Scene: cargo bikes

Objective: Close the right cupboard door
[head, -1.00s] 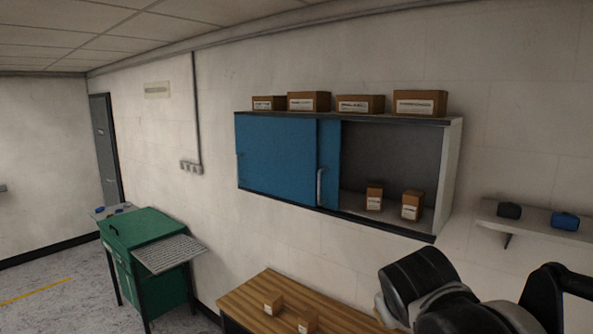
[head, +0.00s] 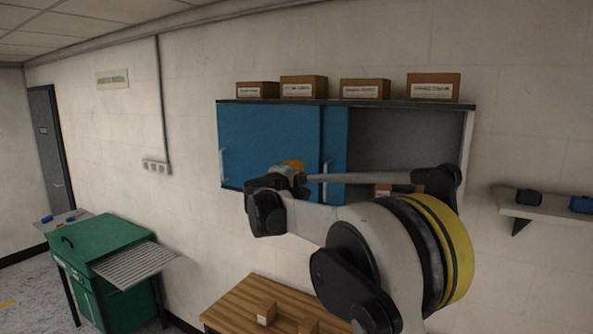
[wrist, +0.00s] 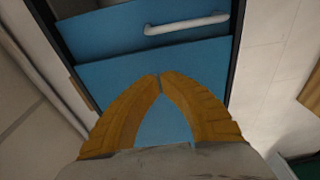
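The wall cupboard has two blue sliding doors. The left door (head: 265,140) covers the left side. The right door (head: 335,130) is slid left, mostly hidden behind it, leaving the right side of the cupboard open. The right door's upright handle (head: 325,172) also shows at the top of the wrist view (wrist: 187,25). My gripper (head: 292,165) is in front of the left door, left of that handle. In the wrist view its yellow fingers (wrist: 160,80) meet at the tips with nothing visible held. I cannot tell whether they touch the door.
Cartons (head: 365,90) stand on top of the cupboard. My arm hides most of the carton (head: 383,190) inside. A wooden bench (head: 245,293) with small boxes stands below, a green cabinet (head: 100,245) at left, and a small shelf (head: 535,207) at right.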

